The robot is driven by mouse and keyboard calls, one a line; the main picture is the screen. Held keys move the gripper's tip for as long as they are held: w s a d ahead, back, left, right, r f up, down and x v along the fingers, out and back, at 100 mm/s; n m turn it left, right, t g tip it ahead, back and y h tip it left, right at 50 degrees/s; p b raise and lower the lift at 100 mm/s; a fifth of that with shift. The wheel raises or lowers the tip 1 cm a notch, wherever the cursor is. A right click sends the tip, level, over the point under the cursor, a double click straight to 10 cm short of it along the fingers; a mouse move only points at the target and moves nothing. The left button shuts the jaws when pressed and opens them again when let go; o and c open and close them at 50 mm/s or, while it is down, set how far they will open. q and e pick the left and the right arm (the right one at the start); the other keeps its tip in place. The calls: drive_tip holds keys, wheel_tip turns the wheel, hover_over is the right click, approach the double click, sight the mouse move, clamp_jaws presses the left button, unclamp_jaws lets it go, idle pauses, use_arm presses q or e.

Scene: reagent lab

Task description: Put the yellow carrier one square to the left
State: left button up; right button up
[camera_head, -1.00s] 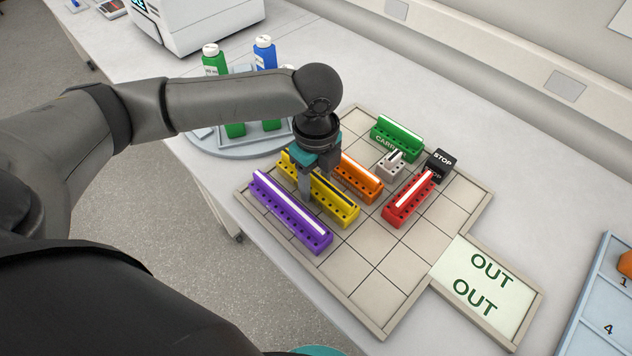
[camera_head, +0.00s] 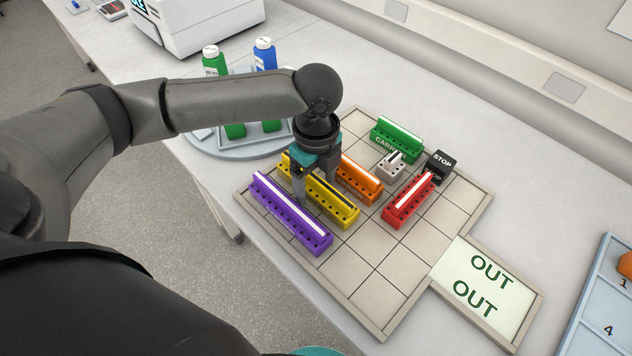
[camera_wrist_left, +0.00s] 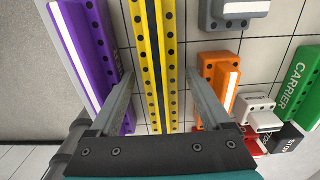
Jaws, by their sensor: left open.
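The yellow carrier (camera_head: 337,204) is a long holed bar with a dark strip along its top. It lies on the gridded board (camera_head: 366,322), between the purple carrier (camera_head: 290,215) and the orange carrier (camera_head: 358,180). My left gripper (camera_head: 316,188) is over its middle, pointing down, and hides part of it. In the left wrist view the open fingers (camera_wrist_left: 160,95) are on either side of the yellow carrier (camera_wrist_left: 154,50), with a visible gap on each side. One finger is close to the purple carrier, the other close to the orange one. My right gripper is not in view.
A red carrier (camera_head: 408,200), a small white carrier (camera_head: 391,166), a green carrier (camera_head: 397,141) and a black STOP block (camera_head: 439,166) stand farther right. A grey block (camera_wrist_left: 236,14) shows in the left wrist view. Front squares are clear up to the OUT panel (camera_head: 487,284).

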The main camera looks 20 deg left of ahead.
sight(316, 178)
use_arm(q)
wheel_tip(316, 178, up, 12)
drive_tip(key=shift+f+p, duration=0.1)
drive_tip(key=shift+p, duration=1.1)
